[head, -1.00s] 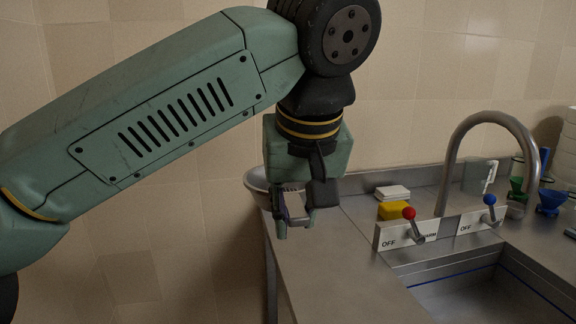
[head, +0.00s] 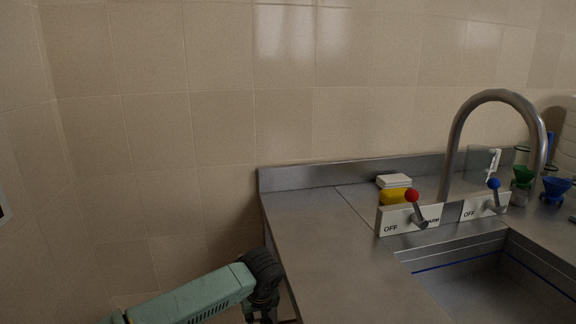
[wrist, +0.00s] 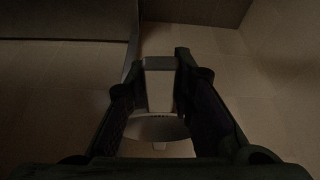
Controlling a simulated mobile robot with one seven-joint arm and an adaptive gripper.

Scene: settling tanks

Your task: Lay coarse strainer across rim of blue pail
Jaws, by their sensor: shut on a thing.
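My gripper (wrist: 160,68) is shut on the pale, flat handle of the coarse strainer (wrist: 158,128) in the wrist view. The strainer's round pale part, with a row of small dark holes, shows between the fingers, partly hidden by them. In the head view only my arm and the top of the wrist show, low beside the counter's left end; the fingers and strainer are out of that frame. I see no blue pail in either view.
The steel counter (head: 318,246) has clear room at its left. A yellow sponge (head: 392,195), white block (head: 394,181), lever panel (head: 450,215), arched tap (head: 452,150) and sink (head: 495,285) lie to the right. Green (head: 522,177) and blue (head: 554,189) funnels stand far right.

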